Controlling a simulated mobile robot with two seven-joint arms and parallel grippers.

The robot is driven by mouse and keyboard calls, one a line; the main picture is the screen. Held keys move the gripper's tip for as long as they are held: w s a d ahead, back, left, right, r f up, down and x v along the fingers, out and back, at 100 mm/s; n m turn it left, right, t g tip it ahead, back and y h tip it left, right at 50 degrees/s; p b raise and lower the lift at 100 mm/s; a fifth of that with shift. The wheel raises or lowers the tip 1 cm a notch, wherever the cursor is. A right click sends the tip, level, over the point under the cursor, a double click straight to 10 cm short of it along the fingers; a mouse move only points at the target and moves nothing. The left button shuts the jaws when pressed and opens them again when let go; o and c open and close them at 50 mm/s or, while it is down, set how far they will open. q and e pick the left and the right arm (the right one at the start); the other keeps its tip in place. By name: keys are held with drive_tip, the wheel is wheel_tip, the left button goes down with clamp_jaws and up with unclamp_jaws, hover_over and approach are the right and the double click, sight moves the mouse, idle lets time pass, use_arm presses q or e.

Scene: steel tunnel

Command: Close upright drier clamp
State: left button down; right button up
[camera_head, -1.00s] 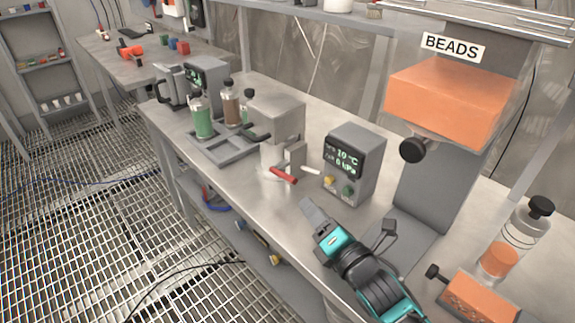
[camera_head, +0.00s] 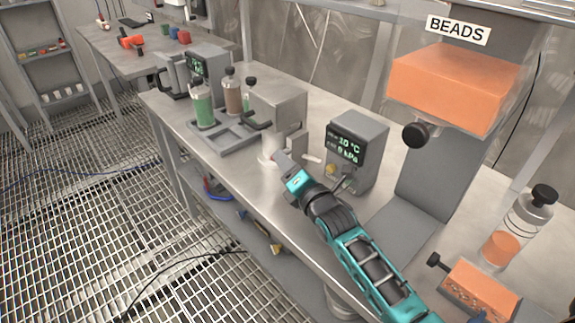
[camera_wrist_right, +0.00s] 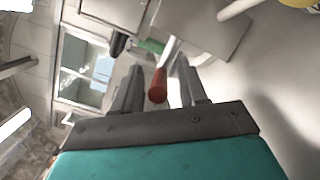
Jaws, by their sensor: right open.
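The drier (camera_head: 279,108) is a grey metal box on a pale column, standing on the bench in the middle of the head view. Its red clamp handle (camera_wrist_right: 157,86) shows in the right wrist view, between the two fingers; in the head view my right gripper hides it. My right gripper (camera_head: 312,171) is open, close in front of the drier's lower part. In the wrist view its fingers (camera_wrist_right: 159,70) stand on either side of the red handle, with gaps still visible. My left gripper is not in view.
A control box with a display (camera_head: 355,152) stands close to the right of the gripper. An orange beads hopper (camera_head: 450,88) overhangs at the right. A grey tray (camera_head: 240,137) and a bottle of green material (camera_head: 203,106) are left of the drier. The front bench strip is clear.

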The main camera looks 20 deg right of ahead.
drive_tip(key=shift+c, duration=0.4)
clamp_jaws()
idle(0.4)
